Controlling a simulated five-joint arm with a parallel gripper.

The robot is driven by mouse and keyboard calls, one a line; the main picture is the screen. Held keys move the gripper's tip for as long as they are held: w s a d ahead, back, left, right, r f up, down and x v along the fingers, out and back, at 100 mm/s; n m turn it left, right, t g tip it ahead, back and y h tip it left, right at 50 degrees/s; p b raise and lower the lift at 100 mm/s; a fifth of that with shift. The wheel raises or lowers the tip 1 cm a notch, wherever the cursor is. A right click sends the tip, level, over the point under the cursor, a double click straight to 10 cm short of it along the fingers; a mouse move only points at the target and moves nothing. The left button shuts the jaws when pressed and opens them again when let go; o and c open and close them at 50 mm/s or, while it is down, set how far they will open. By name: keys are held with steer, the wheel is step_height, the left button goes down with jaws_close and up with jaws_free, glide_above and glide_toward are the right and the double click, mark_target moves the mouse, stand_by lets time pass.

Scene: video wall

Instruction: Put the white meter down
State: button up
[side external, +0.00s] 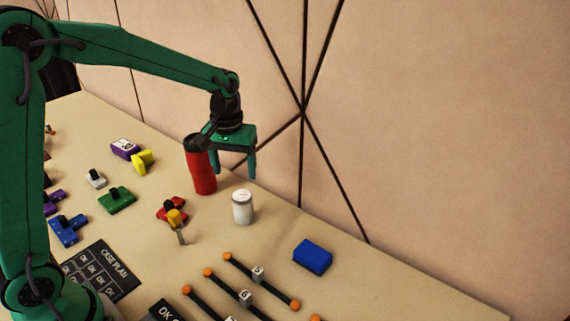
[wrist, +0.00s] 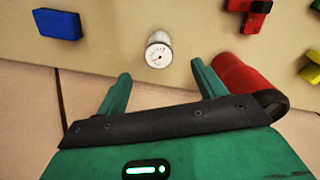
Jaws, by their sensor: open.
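The white meter (side external: 242,207) is a short white cylinder standing upright on the table in the side view. In the wrist view the meter (wrist: 158,50) shows a round dial with a needle, beyond the fingertips and roughly between them. My gripper (side external: 236,177) is open and empty, above and slightly behind the meter in the side view. The wrist view shows the two green fingers of my gripper (wrist: 158,76) spread apart. The meter is apart from both fingers.
A red cylinder (side external: 204,176) with a dark top stands close left of my gripper. A blue block (side external: 313,256) lies to the right. Black rods with orange ends (side external: 262,281) lie in front. A red piece (side external: 166,209) with a yellow part lies left. The wall is close behind.

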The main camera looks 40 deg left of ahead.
steer(key=s+r+m+t, duration=0.2)
steer(key=s+r, duration=0.2)
steer(key=s, duration=0.6)
steer(key=s+r+m+t, duration=0.3)
steer(key=s+r, duration=0.2)
steer(key=s, duration=0.6)
steer(key=shift+a+r, duration=0.15)
steer(key=shift+a, duration=0.1)
